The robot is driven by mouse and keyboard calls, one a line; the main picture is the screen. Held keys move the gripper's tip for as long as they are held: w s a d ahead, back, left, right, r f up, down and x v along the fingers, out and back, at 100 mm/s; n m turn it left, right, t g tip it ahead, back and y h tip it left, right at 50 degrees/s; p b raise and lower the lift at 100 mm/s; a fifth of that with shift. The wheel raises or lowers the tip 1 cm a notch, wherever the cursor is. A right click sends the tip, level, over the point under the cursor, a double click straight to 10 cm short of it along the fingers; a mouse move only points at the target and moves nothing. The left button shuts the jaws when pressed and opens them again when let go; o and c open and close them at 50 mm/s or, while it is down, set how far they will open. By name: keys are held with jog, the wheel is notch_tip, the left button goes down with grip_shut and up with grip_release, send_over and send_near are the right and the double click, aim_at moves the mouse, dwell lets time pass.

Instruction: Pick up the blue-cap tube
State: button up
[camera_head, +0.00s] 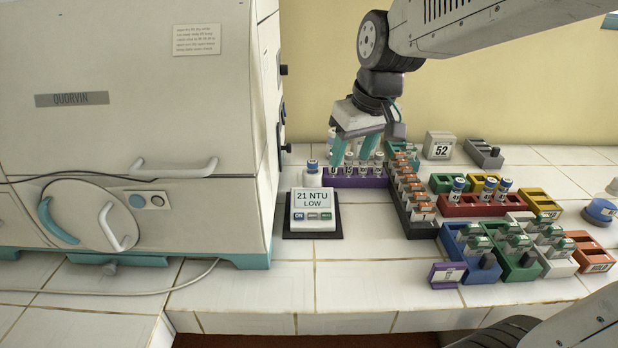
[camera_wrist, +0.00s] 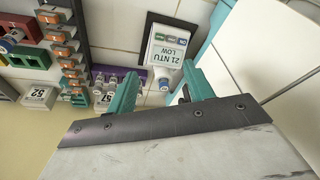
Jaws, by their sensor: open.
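My gripper (camera_head: 354,152) is open and empty above the purple rack, to the right of that tube. In the wrist view my gripper (camera_wrist: 160,76) has its fingers spread on either side of the tube's cap; I cannot tell the depth between them.
Grey-capped vials (camera_head: 363,168) stand in the purple rack. A dark rack of orange-topped items (camera_head: 408,180) stands to its right. A turbidity meter (camera_head: 312,210) sits in front. The large incubator (camera_head: 130,130) fills the left. Bare tiles lie in front.

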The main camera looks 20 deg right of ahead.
jog(key=n+t, duration=0.1)
send_near(314, 162)
jog(key=f, duration=0.2)
jog(key=x, duration=0.7)
jog(key=shift+w+a+f, duration=0.15)
jog(key=shift+w+f, duration=0.1)
jog(key=shift+w, duration=0.15)
grip_shut()
